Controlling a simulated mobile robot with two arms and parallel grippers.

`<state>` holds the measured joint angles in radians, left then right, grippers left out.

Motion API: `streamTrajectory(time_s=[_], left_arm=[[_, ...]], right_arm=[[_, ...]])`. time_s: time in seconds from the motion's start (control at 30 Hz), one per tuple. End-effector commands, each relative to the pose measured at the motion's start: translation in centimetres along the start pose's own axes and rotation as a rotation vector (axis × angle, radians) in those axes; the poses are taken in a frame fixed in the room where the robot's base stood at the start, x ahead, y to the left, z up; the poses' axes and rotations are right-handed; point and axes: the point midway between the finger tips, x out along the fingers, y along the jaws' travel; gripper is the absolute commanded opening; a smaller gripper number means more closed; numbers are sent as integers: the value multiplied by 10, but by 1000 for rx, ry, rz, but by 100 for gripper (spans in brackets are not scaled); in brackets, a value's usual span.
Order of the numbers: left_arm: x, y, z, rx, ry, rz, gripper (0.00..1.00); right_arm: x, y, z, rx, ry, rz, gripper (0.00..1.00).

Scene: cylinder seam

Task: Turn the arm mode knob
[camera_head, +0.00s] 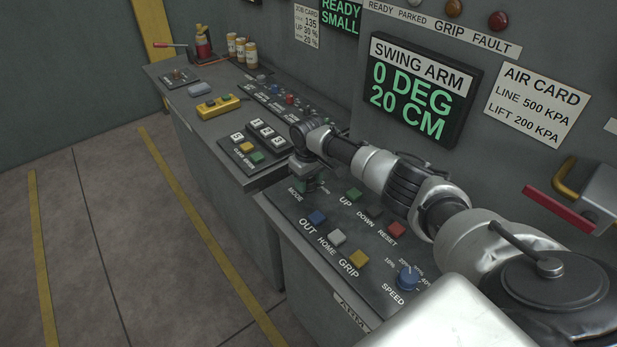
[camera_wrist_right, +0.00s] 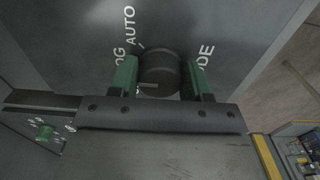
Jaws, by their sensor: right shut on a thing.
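The mode knob (camera_wrist_right: 160,66) is a dark round knob on the grey arm panel. In the right wrist view it sits between the two green finger pads of my right gripper (camera_wrist_right: 159,82), which is shut on it. AUTO and part of another label show left of the knob, and the end of MODE shows right of it. In the head view my right gripper (camera_head: 308,181) reaches down to the panel's far left corner beside the word MODE. It hides most of the knob there. My left gripper is not in view.
The arm panel (camera_head: 318,262) also carries blue, white, yellow, green and red buttons and a blue speed knob (camera_head: 409,278). A screen (camera_head: 417,92) above reads SWING ARM, 0 DEG, 20 CM. A red-handled lever (camera_head: 559,211) is at the right. Another console (camera_head: 215,133) stands beyond; the floor is clear.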

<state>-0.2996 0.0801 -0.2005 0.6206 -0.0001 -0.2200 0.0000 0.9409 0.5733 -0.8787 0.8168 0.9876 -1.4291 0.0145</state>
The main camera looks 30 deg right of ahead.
Motion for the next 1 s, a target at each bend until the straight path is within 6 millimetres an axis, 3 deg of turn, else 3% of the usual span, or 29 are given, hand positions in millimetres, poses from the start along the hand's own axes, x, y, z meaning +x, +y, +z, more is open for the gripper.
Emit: streamTrajectory(time_s=[0.43, 0.47, 0.6, 0.87, 1.0], left_arm=[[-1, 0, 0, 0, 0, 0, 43], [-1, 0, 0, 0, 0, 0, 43], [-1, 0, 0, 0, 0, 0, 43], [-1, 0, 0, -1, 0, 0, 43], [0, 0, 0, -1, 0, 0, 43]], right_arm=[[0, 0, 0, 9, 1, 1, 24], [0, 0, 0, 9, 1, 1, 52], [0, 0, 0, 9, 1, 1, 73], [-1, 0, 0, 9, 1, 0, 73], [-11, 0, -1, 8, 3, 0, 73]])
